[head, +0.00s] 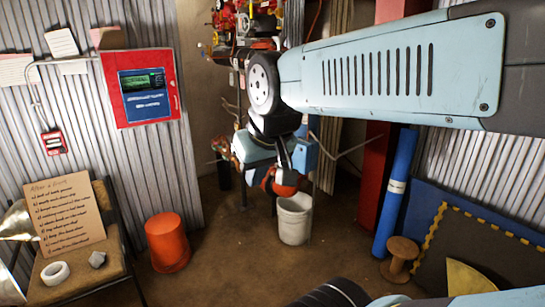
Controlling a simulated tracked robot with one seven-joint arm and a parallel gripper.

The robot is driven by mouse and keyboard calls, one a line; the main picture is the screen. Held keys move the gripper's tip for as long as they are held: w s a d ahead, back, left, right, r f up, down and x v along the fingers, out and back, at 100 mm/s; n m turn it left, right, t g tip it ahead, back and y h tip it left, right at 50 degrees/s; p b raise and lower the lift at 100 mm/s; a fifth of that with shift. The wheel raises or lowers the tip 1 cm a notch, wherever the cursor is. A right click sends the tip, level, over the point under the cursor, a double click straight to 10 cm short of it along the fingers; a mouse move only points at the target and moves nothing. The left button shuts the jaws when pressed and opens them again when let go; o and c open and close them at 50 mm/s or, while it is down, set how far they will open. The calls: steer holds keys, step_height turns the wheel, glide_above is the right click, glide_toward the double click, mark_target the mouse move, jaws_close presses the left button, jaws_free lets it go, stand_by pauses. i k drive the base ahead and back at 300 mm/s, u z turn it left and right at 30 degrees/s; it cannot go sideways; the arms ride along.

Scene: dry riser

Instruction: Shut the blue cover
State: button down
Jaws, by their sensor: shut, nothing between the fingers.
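A blue box-like part (306,156) shows just right of my wrist, behind the arm. It looks like the blue cover, but my arm hides much of it, and I cannot tell how far open it stands. My gripper (284,168) points down and away in the middle of the view, shut and empty. It overlaps a red-orange rounded part (287,185) in the picture. I cannot tell whether it touches that part or the blue part.
A pale bucket (295,220) stands on the floor below my gripper. An orange bucket (167,243) and a chair with a sign (65,213) are at left. A blue roll (396,192) and a wooden spool (400,258) are at right. Red valves (243,22) are behind.

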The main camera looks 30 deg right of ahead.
mark_target(301, 158)
steer(key=z, duration=0.1)
steer(key=i, duration=0.85)
steer(key=u, duration=0.05)
